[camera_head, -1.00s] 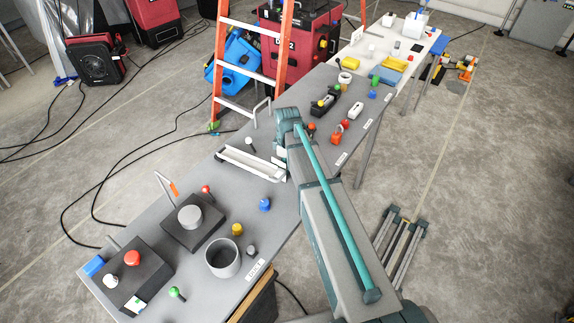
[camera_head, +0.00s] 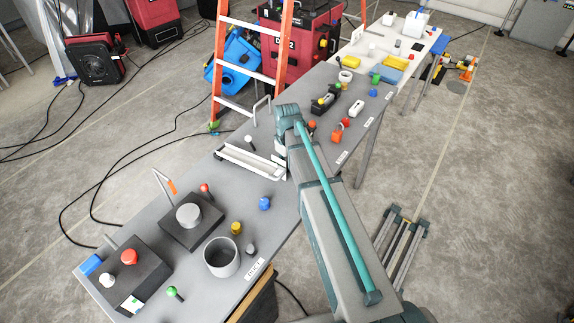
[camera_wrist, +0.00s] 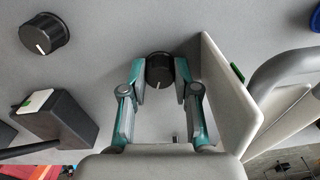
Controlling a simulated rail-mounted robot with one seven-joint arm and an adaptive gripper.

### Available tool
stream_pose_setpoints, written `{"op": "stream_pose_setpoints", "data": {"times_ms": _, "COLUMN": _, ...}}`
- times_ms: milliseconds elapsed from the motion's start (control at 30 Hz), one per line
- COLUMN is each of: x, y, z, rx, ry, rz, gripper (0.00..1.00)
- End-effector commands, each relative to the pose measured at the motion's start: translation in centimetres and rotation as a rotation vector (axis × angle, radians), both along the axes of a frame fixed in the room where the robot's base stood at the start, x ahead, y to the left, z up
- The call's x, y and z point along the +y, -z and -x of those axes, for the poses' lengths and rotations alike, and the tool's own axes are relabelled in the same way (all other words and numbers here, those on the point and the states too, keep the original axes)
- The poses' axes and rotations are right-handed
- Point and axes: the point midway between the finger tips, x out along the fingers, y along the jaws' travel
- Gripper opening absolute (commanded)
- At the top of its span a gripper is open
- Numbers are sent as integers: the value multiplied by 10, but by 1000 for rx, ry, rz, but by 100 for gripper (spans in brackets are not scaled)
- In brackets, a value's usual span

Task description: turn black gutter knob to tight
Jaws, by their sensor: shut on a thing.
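A round black knob (camera_wrist: 158,70) with a white pointer line on its face sits on a grey surface in the wrist view. The line points downward and a little left in the picture. My gripper (camera_wrist: 160,76) is shut on this knob, with one teal finger on each side. A pale angled panel (camera_wrist: 228,98), possibly part of the gutter, stands just right of the fingers. In the head view, the long white gutter-like channel (camera_head: 250,164) lies on the table left of my arm. My arm hides the gripper and gripped knob there.
A second black knob (camera_wrist: 44,33) sits at upper left in the wrist view. A dark block with a pale top label (camera_wrist: 58,114) is below it. In the head view, a grey cup (camera_head: 222,257) and several coloured knobs share the grey table (camera_head: 150,222).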

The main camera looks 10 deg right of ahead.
Motion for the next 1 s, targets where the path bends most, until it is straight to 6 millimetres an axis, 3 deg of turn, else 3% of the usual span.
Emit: {"op": "stream_pose_setpoints", "data": {"times_ms": 1000, "x": 0, "y": 0, "z": 0, "rx": -1, "ry": 943, "rz": 1, "gripper": 0}}
